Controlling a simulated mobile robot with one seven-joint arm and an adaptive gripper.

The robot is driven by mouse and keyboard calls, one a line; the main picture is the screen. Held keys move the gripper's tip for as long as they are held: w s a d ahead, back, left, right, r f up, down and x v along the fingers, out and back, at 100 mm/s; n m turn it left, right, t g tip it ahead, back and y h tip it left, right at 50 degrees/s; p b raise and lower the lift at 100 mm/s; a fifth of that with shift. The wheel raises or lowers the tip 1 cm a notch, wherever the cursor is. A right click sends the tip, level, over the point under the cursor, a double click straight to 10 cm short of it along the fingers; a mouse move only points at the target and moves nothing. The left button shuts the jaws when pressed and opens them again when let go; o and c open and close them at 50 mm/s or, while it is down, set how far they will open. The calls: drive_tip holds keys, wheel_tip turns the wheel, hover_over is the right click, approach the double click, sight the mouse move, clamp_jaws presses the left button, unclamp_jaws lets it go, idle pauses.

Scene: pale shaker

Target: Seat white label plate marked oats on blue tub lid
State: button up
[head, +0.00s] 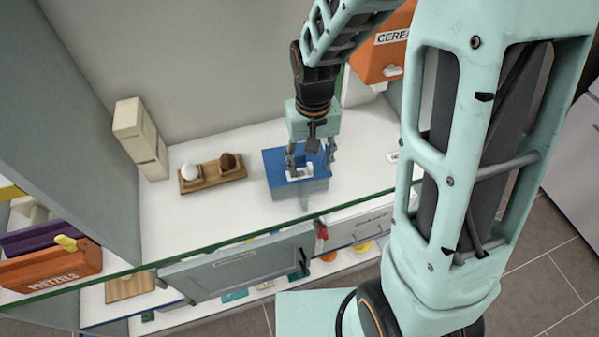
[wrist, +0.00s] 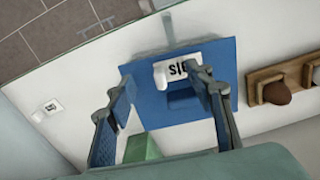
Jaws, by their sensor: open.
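The blue tub lid (head: 277,163) tops a grey-blue tub (head: 300,190) on the white shelf. It also shows in the wrist view (wrist: 148,103). A white label plate (head: 299,174) lies on the lid near its front edge. In the wrist view this plate (wrist: 163,75) shows dark letters, partly hidden by a finger, so I cannot read the whole word. My gripper (head: 310,163) is open above the lid, its fingers around or beside the plate. In the wrist view, my gripper (wrist: 165,82) has its right fingertip close to the plate; I cannot tell whether it touches.
Another small white label (head: 392,157) lies on the shelf right of the tub, its word unreadable. A wooden holder (head: 213,178) with a white and a brown knob stands left. Stacked cream boxes (head: 140,138) stand farther left. A glass edge (head: 170,260) runs along the front.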

sight(310, 166)
drive_tip(key=shift+r, duration=0.15)
drive_tip(key=shift+r+p, duration=2.75)
drive_tip(key=shift+r, duration=0.65)
